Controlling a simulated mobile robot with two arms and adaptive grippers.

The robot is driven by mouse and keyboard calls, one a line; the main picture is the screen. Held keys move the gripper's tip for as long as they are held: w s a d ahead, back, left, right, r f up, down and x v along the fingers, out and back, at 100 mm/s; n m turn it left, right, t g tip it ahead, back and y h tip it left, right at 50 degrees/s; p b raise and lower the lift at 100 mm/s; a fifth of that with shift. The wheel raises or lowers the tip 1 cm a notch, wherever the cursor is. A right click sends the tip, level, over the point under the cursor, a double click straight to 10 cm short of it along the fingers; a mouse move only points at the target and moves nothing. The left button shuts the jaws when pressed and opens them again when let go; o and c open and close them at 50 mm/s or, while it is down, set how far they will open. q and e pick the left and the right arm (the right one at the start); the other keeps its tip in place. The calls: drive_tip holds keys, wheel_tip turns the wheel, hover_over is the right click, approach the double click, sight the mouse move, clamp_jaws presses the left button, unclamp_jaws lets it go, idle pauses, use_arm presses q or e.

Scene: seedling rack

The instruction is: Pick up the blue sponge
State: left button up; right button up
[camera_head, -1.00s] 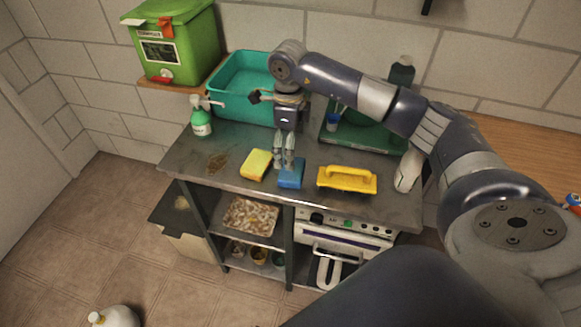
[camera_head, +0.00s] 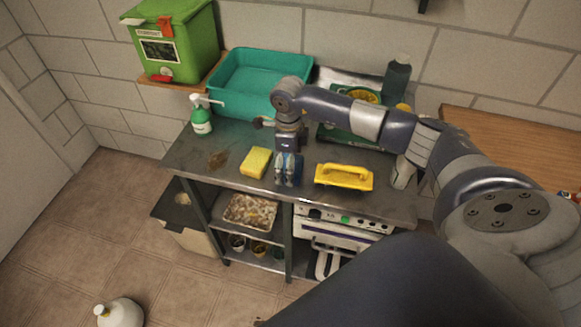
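My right gripper (camera_head: 289,182) comes down from above, directly over the blue sponge. Its fingers cover most of the sponge, leaving only bits of blue beside and between them. The two fingers look slightly apart. I cannot tell whether they grip the sponge. My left gripper is not in view.
A teal basin (camera_head: 262,78) stands behind the gripper. A green tray (camera_head: 340,133) lies behind the float. The front left of the worktop is mostly clear.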

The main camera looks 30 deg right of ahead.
drive_tip(key=c, duration=0.3)
drive_tip(key=shift+c, duration=0.2)
drive_tip(key=shift+r, duration=0.15)
drive_tip(key=shift+r+b, duration=0.2)
drive_tip(key=shift+b, duration=0.1)
wheel_tip(320, 180, up, 2)
drive_tip(key=shift+w+r+b, duration=0.1)
drive_tip(key=shift+b, duration=0.55)
drive_tip(key=s+a+r+b, duration=0.2)
drive_tip(key=s+a+b, duration=0.2)
drive_tip(key=s+a, duration=0.5)
drive_tip(key=shift+a, duration=2.2)
drive_tip(key=shift+o, duration=0.6)
drive_tip(key=c, duration=0.4)
